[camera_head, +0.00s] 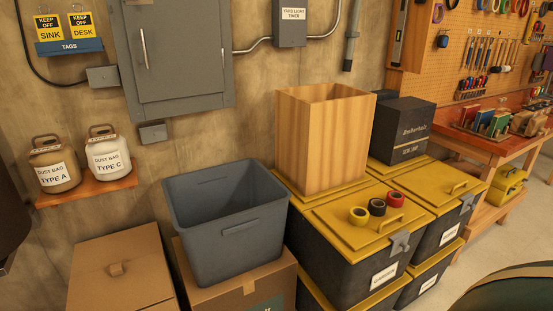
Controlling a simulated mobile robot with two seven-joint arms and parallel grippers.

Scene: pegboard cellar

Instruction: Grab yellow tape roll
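The yellow tape roll (358,222) lies flat on the yellow lid (335,233) of a dark storage box. It is the leftmost of three rolls in a slanting row. A black tape roll (377,209) is just to its right, and a red tape roll (396,202) is beyond that. Whether the rolls touch cannot be told. Neither of my grippers shows in the head view.
A tall open wooden box (320,150) stands behind the rolls. A grey open bin (225,245) sits on a cardboard box left of them. A black box (402,130) is behind to the right, before a red-topped workbench (490,145). Concrete floor shows at right.

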